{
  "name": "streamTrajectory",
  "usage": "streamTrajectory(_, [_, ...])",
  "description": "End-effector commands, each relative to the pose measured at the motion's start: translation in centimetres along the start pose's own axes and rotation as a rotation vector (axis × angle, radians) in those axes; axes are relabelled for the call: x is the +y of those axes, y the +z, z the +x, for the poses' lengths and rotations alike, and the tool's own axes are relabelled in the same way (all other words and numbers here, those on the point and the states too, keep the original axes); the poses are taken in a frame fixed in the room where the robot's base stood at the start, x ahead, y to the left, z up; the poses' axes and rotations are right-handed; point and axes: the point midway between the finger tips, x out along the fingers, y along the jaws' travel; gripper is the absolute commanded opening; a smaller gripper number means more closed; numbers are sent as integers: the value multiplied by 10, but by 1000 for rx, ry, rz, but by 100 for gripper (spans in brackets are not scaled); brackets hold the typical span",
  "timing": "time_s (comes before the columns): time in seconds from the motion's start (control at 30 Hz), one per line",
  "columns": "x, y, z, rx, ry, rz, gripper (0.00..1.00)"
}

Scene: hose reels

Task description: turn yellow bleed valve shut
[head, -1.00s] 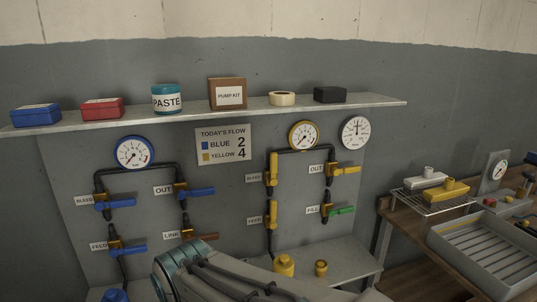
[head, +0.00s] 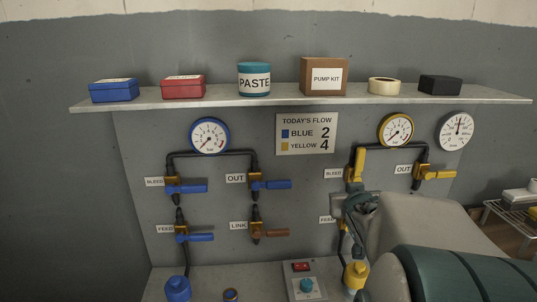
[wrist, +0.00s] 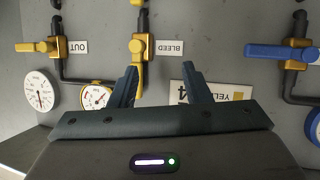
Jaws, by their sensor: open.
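The yellow bleed valve (head: 359,168) is on the board below the yellow-rimmed gauge, beside a BLEED label. Its yellow handle stands upright, in line with the pipe. The wrist view is upside down and shows the valve (wrist: 143,46) with its handle running down the picture. My gripper (wrist: 160,72) is open and empty, with its two fingers apart. The left finger overlaps the handle in that view, and I cannot tell whether they touch. In the head view my gripper (head: 358,203) is just below the bleed valve and hides part of the yellow feed valve.
The yellow OUT valve (head: 432,174) is to the right, its handle level. Blue valves (head: 185,187) are on the left side. A shelf (head: 220,101) with boxes and a paste jar runs above. A ledge with a switch box (head: 304,283) and a yellow bottle (head: 356,275) lies below.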

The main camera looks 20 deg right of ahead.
Motion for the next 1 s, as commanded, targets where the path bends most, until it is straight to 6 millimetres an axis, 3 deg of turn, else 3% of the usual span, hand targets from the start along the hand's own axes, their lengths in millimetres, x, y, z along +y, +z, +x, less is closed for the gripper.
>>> streamTrajectory(0.03, [17,-4,8,54,1,11,44])
streamTrajectory(0.13, [40,-16,14,167,-32,26,44])
streamTrajectory(0.4, [75,-27,10,358,-164,64,44])
streamTrajectory(0.67, [79,-32,12,402,-215,76,44])
streamTrajectory(1.0, [68,-57,67,402,-214,77,44])
